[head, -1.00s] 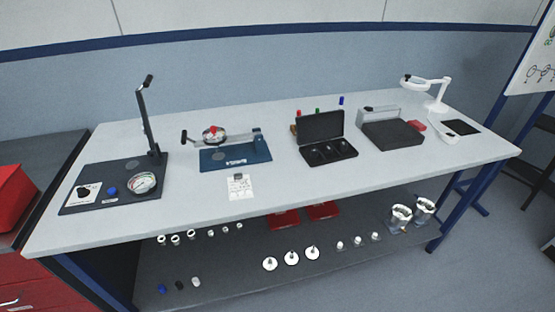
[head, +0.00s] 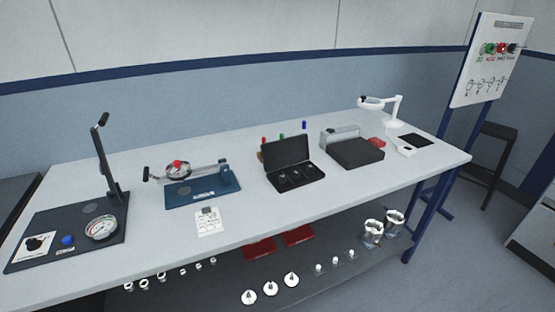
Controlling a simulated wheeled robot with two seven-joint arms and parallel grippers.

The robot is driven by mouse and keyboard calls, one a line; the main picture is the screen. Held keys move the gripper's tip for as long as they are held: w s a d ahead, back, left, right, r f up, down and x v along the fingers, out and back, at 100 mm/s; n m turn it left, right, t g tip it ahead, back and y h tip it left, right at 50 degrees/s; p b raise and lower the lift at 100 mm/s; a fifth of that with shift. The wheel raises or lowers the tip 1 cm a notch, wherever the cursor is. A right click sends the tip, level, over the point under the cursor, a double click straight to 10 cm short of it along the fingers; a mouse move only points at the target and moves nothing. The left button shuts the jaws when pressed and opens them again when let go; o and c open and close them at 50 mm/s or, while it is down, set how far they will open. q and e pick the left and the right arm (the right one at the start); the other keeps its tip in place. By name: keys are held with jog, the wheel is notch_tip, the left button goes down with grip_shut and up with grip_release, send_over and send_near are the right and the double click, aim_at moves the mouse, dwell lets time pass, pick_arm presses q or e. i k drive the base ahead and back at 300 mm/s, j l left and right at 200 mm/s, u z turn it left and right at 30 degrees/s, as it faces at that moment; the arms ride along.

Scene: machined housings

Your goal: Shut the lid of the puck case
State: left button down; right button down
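The puck case is a black box (head: 297,181) on the middle of the workbench in the head view. Its lid (head: 286,152) stands open, upright and leaning back at the rear edge. Several dark round pucks sit in the open base. Neither of my grippers shows in the head view.
The case stands on a light grey workbench (head: 120,165). A blue fixture (head: 203,192) is to its left and a dark block-shaped device (head: 356,153) close to its right. Colored markers stand behind it. A paper card (head: 208,222) lies front left. Bench in front of the case is clear.

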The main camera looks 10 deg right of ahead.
aim_at(276, 155)
jog(key=i+l+u, duration=0.3)
jog(key=l+u, duration=0.25)
jog(key=l, duration=0.15)
jog(key=i+l+u, duration=0.3)
jog(key=l+u, duration=0.25)
jog(key=l, duration=0.25)
jog(key=l+u, duration=0.3)
jog(key=l, duration=0.15)
